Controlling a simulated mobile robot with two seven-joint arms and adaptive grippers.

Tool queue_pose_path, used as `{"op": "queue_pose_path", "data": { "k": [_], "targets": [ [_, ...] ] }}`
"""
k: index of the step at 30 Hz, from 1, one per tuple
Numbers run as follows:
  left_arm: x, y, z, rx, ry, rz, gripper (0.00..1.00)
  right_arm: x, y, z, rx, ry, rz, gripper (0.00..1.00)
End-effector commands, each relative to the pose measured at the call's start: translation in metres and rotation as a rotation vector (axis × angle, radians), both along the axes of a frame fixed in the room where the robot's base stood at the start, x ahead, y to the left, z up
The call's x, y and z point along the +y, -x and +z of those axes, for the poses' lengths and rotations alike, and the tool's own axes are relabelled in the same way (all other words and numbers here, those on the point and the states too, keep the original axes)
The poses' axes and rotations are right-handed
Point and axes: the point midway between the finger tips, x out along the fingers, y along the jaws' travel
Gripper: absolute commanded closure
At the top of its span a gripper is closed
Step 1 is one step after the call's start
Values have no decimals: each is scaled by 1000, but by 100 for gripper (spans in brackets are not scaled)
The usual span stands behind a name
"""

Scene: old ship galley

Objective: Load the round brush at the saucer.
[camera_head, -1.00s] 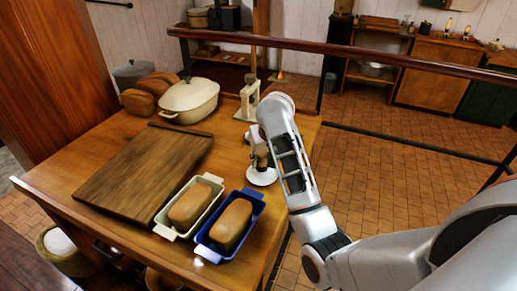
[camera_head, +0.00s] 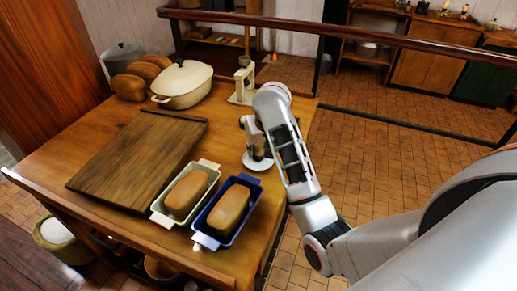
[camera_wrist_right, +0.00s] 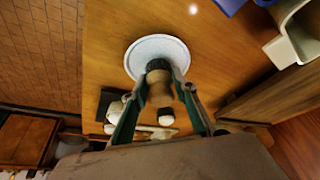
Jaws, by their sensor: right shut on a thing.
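The white saucer (camera_head: 257,164) lies on the wooden table near its right edge, beyond the blue loaf tin. It also shows in the right wrist view (camera_wrist_right: 157,44) as a pale disc. My right gripper (camera_head: 254,146) is over the saucer, pointing down. In the right wrist view its fingers (camera_wrist_right: 160,93) are shut on the round brush (camera_wrist_right: 159,84), which has a wooden handle and a dark end towards the saucer. The dark end overlaps the saucer's rim in that view; I cannot tell whether it touches. The brush is mostly hidden in the head view. My left gripper is out of view.
A blue tin (camera_head: 208,239) and a cream tin (camera_head: 158,217), each with a loaf, stand near the saucer. A dark board (camera_head: 135,160) lies left. A cream pot (camera_head: 182,84) and a cream stand (camera_head: 243,82) are farther back. A railing runs behind the table.

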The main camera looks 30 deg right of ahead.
Motion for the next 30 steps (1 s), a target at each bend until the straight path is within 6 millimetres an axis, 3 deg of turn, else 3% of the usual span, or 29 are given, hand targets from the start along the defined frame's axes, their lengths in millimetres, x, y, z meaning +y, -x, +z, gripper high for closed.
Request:
{"op": "queue_pose_path", "data": {
  "k": [30],
  "targets": [
    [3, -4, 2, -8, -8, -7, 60, 0, 0, -10, 0, 0, -1, 90]
  ]
}}
